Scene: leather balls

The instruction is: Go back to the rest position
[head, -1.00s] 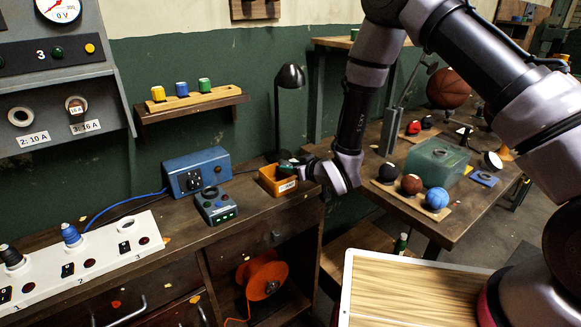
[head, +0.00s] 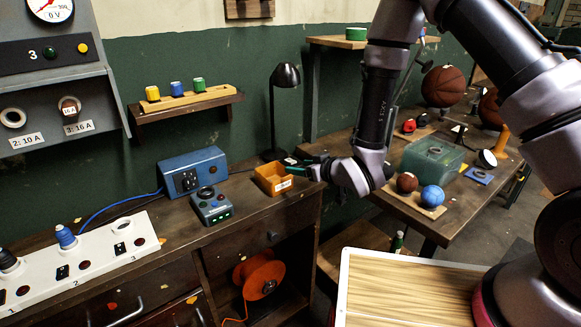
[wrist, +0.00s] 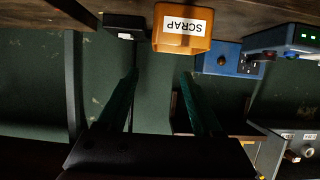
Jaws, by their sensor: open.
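My gripper (head: 289,166) is at the right rim of the orange box (head: 272,184) on the wooden bench, as the head view shows it. In the wrist view the two green fingers (wrist: 158,76) stand wide apart with nothing between them. The same box, labelled SCRAP, lies ahead of the fingertips there (wrist: 181,42). My arm comes in from the upper right and bends down to the gripper. I cannot tell from these views whether a finger touches the box.
Near the box are a blue device (head: 194,172), a small tester with green lights (head: 212,206) and a black lamp (head: 285,76). On the right table are a brown ball (head: 407,182), a blue ball (head: 432,197) and a green translucent box (head: 432,158).

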